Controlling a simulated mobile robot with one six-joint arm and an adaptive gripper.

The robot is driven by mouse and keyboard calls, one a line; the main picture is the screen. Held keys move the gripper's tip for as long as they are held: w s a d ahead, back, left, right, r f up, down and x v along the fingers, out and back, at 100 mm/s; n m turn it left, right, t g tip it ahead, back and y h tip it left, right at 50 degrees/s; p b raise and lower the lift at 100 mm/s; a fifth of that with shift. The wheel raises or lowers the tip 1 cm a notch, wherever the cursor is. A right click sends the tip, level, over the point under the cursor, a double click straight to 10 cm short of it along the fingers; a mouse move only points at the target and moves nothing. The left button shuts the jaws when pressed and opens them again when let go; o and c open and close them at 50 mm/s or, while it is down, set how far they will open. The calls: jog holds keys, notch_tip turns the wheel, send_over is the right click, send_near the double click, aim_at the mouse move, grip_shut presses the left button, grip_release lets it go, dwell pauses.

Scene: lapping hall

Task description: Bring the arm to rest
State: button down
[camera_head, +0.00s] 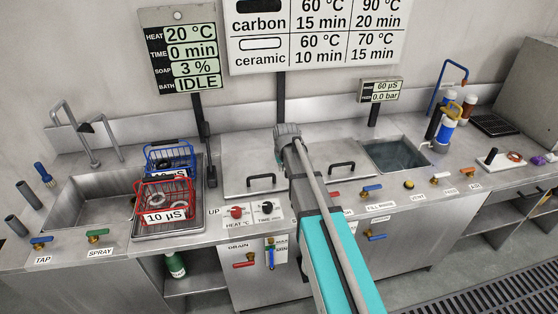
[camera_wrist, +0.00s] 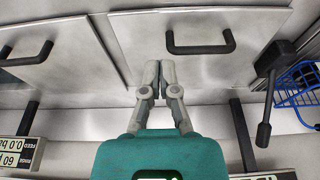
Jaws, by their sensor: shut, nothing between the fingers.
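My gripper (camera_wrist: 159,65) is shut and empty in the wrist view, its two grey fingers together beyond the teal body. It is over the back of the counter, near the far edges of two closed metal lids. In the head view my arm reaches from the bottom up over the lids, ending near the back wall. The fingers cannot be made out there. The left lid (camera_head: 245,170) and the right lid (camera_head: 338,156) each have a black handle, which also show in the wrist view.
A red basket (camera_head: 163,203) holding rings and a blue basket (camera_head: 170,157) stand left of the lids. A black lever (camera_head: 208,160) rises beside them. An open basin of liquid (camera_head: 396,157) lies to the right. Signs hang above.

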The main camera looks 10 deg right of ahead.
jog(key=s+a+g, duration=0.2)
jog(key=s+g, duration=0.1)
jog(key=s, duration=2.2)
jog(key=shift+f, duration=0.35)
